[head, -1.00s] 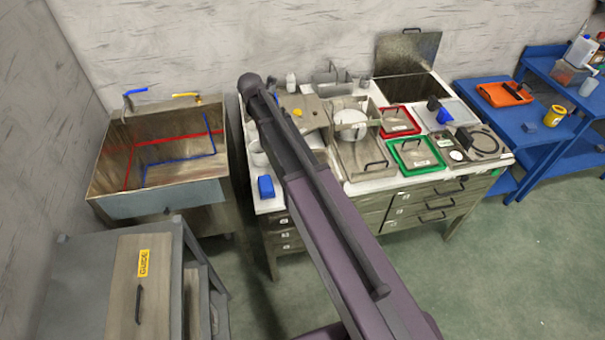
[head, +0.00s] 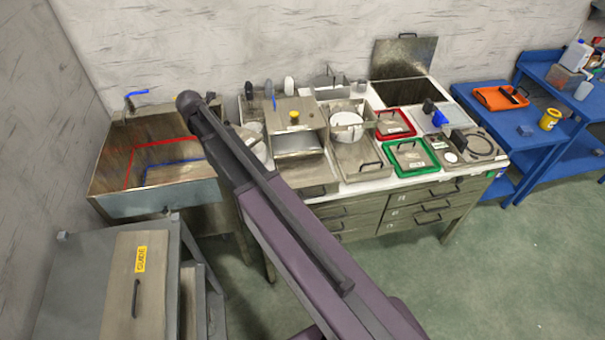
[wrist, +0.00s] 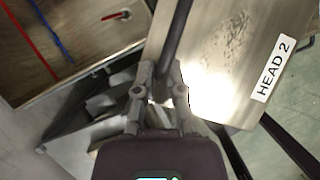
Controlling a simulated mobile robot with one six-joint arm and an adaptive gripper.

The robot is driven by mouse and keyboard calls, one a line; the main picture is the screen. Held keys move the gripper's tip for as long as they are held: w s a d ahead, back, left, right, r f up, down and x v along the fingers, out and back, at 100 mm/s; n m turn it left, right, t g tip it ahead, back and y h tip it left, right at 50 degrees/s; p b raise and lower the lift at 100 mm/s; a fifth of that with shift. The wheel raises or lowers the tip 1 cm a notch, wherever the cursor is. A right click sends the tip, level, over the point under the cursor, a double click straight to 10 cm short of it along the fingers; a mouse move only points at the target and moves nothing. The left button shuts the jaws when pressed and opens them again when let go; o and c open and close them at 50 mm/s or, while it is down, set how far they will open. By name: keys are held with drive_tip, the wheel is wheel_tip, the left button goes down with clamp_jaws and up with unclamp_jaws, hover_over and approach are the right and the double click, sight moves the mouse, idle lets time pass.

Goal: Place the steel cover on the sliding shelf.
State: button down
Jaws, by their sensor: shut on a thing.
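In the wrist view my gripper (wrist: 161,82) is shut on the dark bar handle (wrist: 178,35) of a flat brushed-steel cover (wrist: 215,55). The cover carries a white "HEAD 2" label and a bright glare, and extends past the picture's top edge. In the head view my arm hides the gripper and the held cover. A grey cabinet (head: 85,270) stands at the lower left, with a "GUIDE" panel (head: 125,285) with a dark handle on top. I cannot tell for sure which surface is the sliding shelf.
A steel sink (head: 155,192) with red and blue lines stands behind the cabinet; it also shows in the wrist view (wrist: 60,40). The crowded worktop (head: 385,178) holds trays, a pot and boxes. Blue benches (head: 525,140) stand right. Green floor (head: 470,275) is clear at lower right.

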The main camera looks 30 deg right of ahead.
drive_tip(key=shift+d, duration=0.25)
drive_tip(key=d+f+m+b, duration=0.1)
drive_tip(key=d+f+b, duration=0.1)
drive_tip(key=d, duration=0.2)
drive_tip(key=d+f+m+h+b, duration=0.1)
drive_tip(key=d+f+b, duration=0.2)
drive_tip(key=d, duration=0.1)
drive_tip(key=d+f+m+g+b, duration=0.1)
drive_tip(key=d+f+m+b, duration=0.1)
drive_tip(key=d, duration=0.3)
drive_tip(key=shift+w+f+h+b, duration=0.15)
drive_tip(key=shift+w+h+b, duration=0.15)
drive_tip(key=shift+h+b, duration=0.1)
drive_tip(key=m+g+h+b, duration=0.2)
drive_tip(key=m+b, duration=0.3)
drive_tip(key=b, duration=0.2)
hover_over(297, 163)
drive_tip(key=a, duration=0.2)
wheel_tip(297, 163, down, 6)
drive_tip(key=shift+a, duration=0.15)
drive_tip(key=shift+s, duration=0.1)
drive_tip(key=shift+f, duration=0.1)
wheel_tip(297, 163, down, 6)
drive_tip(key=b, duration=0.6)
drive_tip(key=shift+f, duration=0.15)
drive_tip(key=shift+f+b, duration=1.8)
drive_tip(key=shift+b, duration=0.15)
